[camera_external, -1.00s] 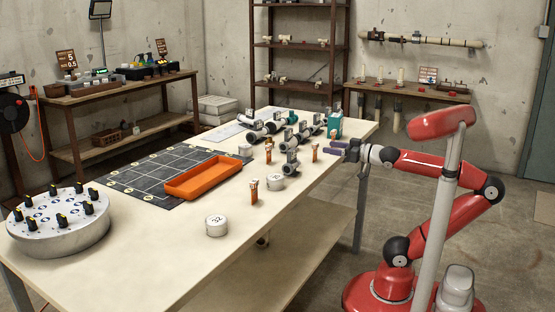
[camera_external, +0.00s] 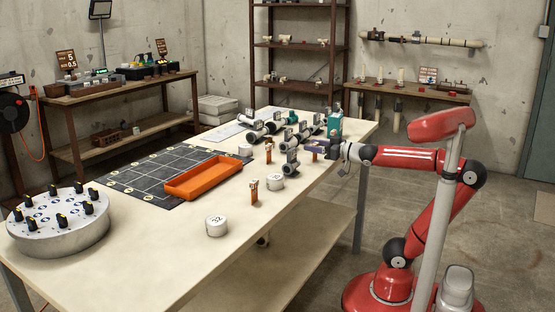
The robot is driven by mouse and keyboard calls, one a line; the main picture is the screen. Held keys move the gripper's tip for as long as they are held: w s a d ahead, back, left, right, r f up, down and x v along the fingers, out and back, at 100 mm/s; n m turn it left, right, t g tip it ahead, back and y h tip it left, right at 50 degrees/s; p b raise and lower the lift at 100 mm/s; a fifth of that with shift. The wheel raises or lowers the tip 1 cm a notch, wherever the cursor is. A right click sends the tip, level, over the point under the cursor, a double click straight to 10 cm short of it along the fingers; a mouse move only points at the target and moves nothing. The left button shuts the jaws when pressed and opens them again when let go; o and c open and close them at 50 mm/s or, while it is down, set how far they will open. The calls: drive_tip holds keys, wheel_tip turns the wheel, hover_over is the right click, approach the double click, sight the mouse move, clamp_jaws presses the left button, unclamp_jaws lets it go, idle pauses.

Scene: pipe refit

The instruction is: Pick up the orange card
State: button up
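Three small upright orange pieces with pale tops stand on the table: one near the front (camera_external: 254,192), one further back (camera_external: 269,155), and one at the right (camera_external: 315,155). I cannot tell which of them is the orange card.
Grey pipe fittings (camera_external: 290,165) stand close to the left of my gripper, and a teal block (camera_external: 335,125) stands just behind it. White round weights (camera_external: 216,226), an orange tray (camera_external: 203,178) and a round knob panel (camera_external: 58,228) are further left.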

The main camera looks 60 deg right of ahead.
drive_tip(key=c, duration=0.9)
